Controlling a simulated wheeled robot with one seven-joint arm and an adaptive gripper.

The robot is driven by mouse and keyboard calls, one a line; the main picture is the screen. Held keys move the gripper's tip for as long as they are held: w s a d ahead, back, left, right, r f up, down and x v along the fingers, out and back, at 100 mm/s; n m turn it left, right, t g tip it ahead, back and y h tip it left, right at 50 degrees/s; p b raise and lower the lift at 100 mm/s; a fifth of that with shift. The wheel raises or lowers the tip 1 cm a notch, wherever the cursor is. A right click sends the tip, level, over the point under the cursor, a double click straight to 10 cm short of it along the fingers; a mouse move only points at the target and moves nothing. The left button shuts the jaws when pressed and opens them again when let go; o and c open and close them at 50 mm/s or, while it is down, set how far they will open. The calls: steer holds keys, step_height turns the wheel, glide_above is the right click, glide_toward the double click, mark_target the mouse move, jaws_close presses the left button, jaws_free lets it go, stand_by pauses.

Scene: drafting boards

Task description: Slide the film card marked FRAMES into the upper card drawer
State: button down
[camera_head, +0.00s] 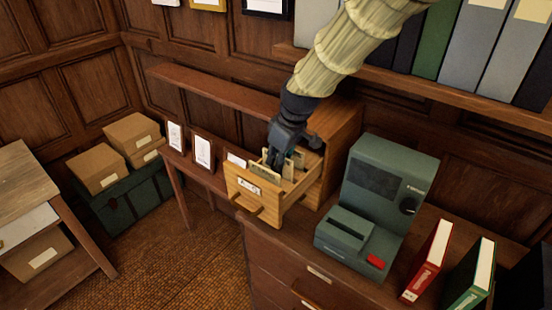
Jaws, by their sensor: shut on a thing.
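The wooden card drawer (244,193) is pulled out of its cabinet (338,132) at the middle of the view, with a label and knobs on its front. Several pale cards stand upright inside it. My gripper (277,158) points down into the open top of the drawer, shut on a card (288,168) between its dark fingers. The card's lower part is hidden by the drawer walls, and I cannot read any marking on it. I cannot tell whether it touches the drawer floor.
A green-grey reader machine (376,205) stands close to the right of the drawer. Red (428,262) and green (470,274) binders stand farther right. Framed cards (203,151) stand on the side table at left. A shelf of binders (430,45) hangs above, near my arm.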

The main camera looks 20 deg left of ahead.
steer(key=shift+f, duration=0.25)
steer(key=c, duration=1.5)
jaws_free()
steer(key=shift+r, duration=0.1)
steer(key=v, duration=1.1)
steer(key=shift+d+r, duration=0.2)
steer(key=shift+r, duration=0.15)
